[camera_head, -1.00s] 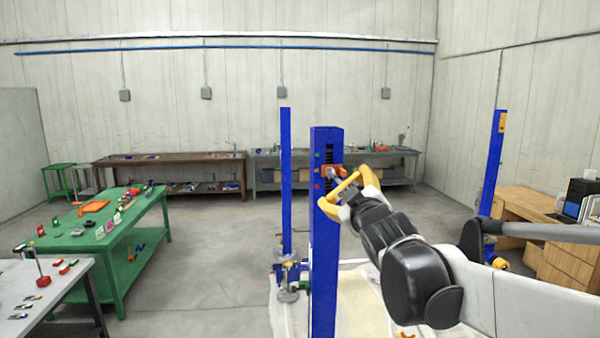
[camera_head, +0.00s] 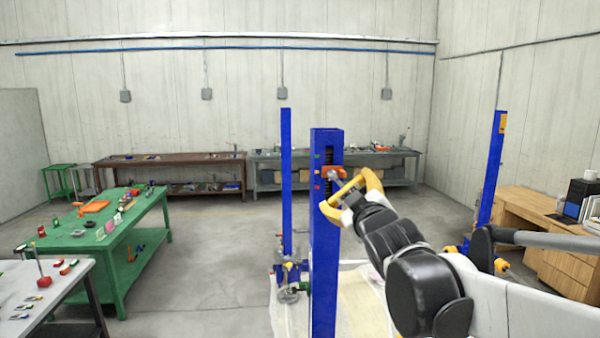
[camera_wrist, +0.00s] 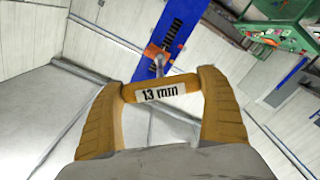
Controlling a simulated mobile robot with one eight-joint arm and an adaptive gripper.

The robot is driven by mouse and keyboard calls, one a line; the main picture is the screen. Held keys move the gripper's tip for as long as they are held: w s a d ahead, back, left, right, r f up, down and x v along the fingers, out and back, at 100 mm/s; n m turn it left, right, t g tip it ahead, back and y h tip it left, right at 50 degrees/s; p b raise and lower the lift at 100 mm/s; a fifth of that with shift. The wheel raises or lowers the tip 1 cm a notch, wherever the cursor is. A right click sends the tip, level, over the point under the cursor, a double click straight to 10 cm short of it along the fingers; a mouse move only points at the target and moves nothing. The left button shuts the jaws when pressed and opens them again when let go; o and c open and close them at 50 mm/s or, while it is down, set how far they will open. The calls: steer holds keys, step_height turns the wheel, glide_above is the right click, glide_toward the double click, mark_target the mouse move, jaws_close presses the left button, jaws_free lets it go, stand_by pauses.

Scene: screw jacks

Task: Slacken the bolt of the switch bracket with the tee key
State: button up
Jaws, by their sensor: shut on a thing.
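The switch bracket (camera_head: 333,171) is a small orange piece on the side of the tall blue post (camera_head: 324,260). It also shows in the wrist view (camera_wrist: 154,51), behind the key. My gripper (camera_head: 344,194) has yellow fingers shut on the crossbar of the tee key (camera_wrist: 160,90). The crossbar is yellow and labelled "13 mm". The key's short metal shaft (camera_wrist: 159,68) points away from my gripper to the bracket and its far end meets it in the picture. The bolt is hidden behind the shaft's end, and I cannot tell whether the key is seated on it.
A green table (camera_head: 120,242) with small parts stands at left, with a grey table (camera_head: 62,300) in front of it. Workbenches line the back wall. A second blue post (camera_head: 286,185) stands behind, another (camera_head: 490,180) at right. A wooden desk (camera_head: 540,225) is far right.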

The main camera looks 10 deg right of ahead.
steer(key=shift+w, duration=0.1)
steer(key=s+p, duration=0.2)
steer(key=s, duration=0.4)
steer(key=shift+s+r, duration=0.1)
steer(key=shift+s, duration=0.4)
